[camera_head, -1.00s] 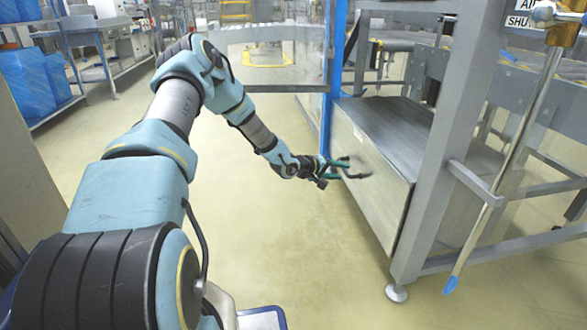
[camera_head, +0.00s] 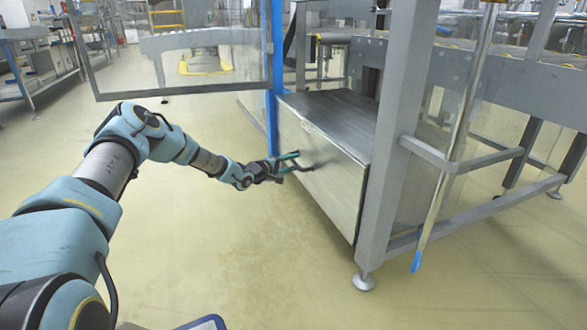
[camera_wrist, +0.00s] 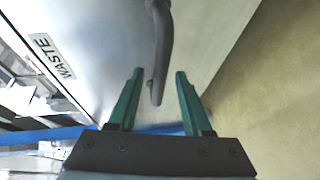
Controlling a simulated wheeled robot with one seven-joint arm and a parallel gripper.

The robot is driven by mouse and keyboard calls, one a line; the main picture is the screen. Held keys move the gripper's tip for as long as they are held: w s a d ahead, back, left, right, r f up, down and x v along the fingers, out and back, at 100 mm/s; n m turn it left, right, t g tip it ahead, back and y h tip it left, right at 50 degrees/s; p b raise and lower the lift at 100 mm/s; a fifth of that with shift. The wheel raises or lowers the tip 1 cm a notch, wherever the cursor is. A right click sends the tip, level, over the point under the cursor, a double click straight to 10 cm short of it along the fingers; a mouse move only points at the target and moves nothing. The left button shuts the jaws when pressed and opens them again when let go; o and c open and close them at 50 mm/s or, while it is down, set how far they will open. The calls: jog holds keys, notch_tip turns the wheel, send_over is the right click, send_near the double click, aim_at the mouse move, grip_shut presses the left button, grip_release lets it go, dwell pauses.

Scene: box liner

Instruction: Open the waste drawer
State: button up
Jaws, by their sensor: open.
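The waste drawer (camera_head: 325,170) is a metal box front low in the machine frame, and it looks shut. In the wrist view its pale metal front (camera_wrist: 105,45) carries a label (camera_wrist: 52,57) reading WASTE. A dark curved handle (camera_wrist: 160,45) stands out from the front. My gripper (camera_head: 290,162) is at the drawer front, by the handle. In the wrist view my gripper (camera_wrist: 155,95) is open, with green fingers. The handle's end shows between the two fingers, nearer the left one. Whether they touch cannot be told.
A grey frame post (camera_head: 398,130) stands right of the drawer, on a round foot. A blue post (camera_head: 272,85) and a clear panel (camera_head: 180,60) are at its left. A slanted pole with a blue tip (camera_head: 440,190) is further right. The floor (camera_head: 240,260) in front is clear.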

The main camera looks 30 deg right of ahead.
jog(key=shift+w+d+f, duration=0.1)
jog(key=shift+d, duration=0.5)
grip_shut()
dwell(1.1)
